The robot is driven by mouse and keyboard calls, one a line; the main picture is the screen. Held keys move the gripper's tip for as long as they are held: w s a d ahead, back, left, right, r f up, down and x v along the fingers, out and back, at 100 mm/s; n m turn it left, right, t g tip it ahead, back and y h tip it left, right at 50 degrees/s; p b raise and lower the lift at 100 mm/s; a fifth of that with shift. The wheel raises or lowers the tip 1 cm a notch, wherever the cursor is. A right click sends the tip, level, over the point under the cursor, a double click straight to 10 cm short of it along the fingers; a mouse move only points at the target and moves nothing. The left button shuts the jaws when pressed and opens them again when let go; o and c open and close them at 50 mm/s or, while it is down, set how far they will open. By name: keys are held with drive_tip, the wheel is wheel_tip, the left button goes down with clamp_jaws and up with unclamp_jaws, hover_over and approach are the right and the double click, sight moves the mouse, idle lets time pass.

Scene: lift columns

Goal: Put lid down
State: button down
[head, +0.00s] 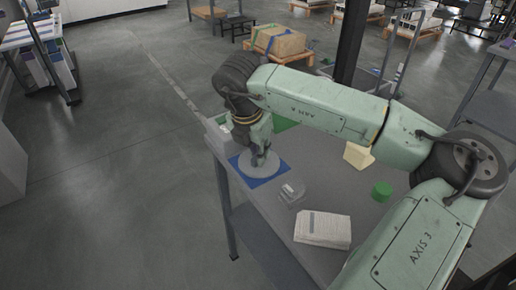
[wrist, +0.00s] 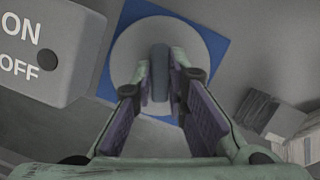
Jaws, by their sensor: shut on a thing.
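The lid is a grey disc (head: 262,166) with an upright handle. In the wrist view the lid (wrist: 128,50) lies over a blue square mat (wrist: 215,42), and its handle (wrist: 160,72) stands between the fingers. My gripper (wrist: 160,85) is shut on the handle. In the head view my gripper (head: 262,155) points down at the lid, above the blue mat (head: 270,180) at the table's left end. I cannot tell whether the lid touches the mat or hangs just above it.
A grey box marked ON and OFF (wrist: 45,50) stands close left of the lid. A clear small container (head: 291,192) and a white stack (head: 322,229) sit nearer on the table (head: 330,190). A green cylinder (head: 381,191) and a yellow block (head: 358,155) are to the right.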

sight(251, 170)
drive_tip(key=shift+f+b, duration=0.25)
drive_tip(key=shift+b, duration=0.15)
drive_tip(key=c, duration=1.6)
unclamp_jaws()
drive_tip(key=shift+r, duration=0.1)
drive_tip(key=shift+r+p, duration=0.35)
drive_tip(key=shift+p, duration=0.05)
drive_tip(key=b+v, duration=0.2)
drive_tip(key=v, duration=0.9)
drive_tip(key=shift+s+r, duration=0.1)
drive_tip(key=shift+r, duration=0.2)
